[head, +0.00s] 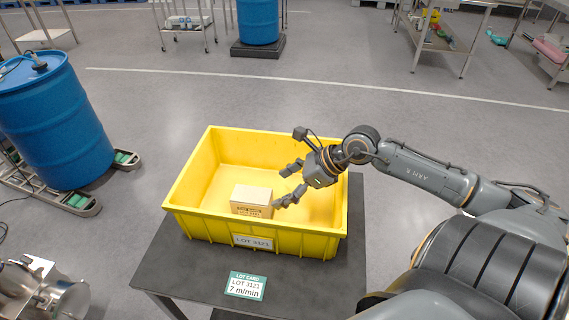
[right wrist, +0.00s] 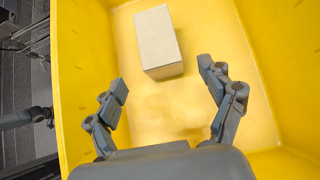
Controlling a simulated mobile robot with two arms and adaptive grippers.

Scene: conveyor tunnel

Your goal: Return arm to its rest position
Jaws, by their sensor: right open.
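My right gripper (head: 281,185) is open and empty, above the inside of a yellow crate (head: 195,222). A small cardboard box (head: 252,196) lies on the crate's floor, left of and below the gripper in the head view. In the right wrist view the box (right wrist: 158,42) is ahead of the two spread fingers (right wrist: 162,84), apart from them. My right arm reaches in from the right over the crate's right wall. My left gripper is not in view.
The crate stands on a dark table (head: 190,265) with a lot card (head: 245,285) in front. A blue drum (head: 55,125) stands on a wheeled base at left. Metal machinery (head: 40,290) is at the lower left. Open grey floor lies behind the table.

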